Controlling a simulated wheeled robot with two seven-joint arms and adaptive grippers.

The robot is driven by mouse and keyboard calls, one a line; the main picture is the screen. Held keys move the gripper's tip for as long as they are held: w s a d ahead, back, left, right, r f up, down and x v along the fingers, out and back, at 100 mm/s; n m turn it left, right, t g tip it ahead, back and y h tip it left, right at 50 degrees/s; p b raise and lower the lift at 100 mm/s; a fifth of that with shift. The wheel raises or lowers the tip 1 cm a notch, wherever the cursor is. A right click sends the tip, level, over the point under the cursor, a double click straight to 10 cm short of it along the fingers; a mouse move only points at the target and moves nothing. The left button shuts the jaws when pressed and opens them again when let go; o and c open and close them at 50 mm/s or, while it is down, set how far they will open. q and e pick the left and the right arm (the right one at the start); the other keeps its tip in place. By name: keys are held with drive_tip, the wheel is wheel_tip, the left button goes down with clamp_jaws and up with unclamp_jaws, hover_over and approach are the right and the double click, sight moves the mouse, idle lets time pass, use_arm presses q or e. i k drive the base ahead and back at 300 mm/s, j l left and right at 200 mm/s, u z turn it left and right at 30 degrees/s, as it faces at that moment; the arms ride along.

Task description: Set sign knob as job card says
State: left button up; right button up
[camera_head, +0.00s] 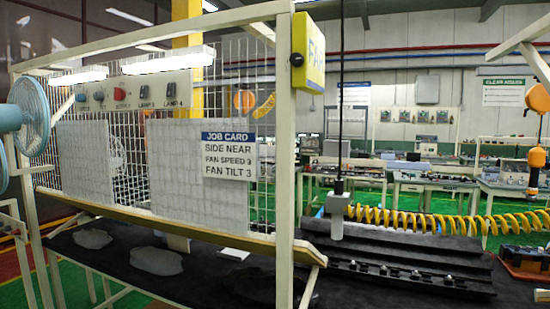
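The job card (229,156) hangs on the wire grid and reads SIDE NEAR, FAN SPEED 3, FAN TILT 3. A yellow sign box (313,52) is fixed at the top of the frame's near right post, its lettering seen at a slant and only partly readable. A small dark knob (297,60) sits on the box's side; its pointer setting is too small to read. A control panel (135,92) on the grid carries a red knob and several dark switches, some labelled as lamps. Neither of my grippers is in view.
A blue fan (31,113) stands at the left edge. A cream frame post (285,170) stands close in front. A dark bench (400,262) with rails lies at right; a grey tool (338,215) hangs from a black cable above it. A yellow coiled hose (440,219) crosses behind.

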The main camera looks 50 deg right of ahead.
sight(297, 60)
drive_tip(key=z, duration=1.45)
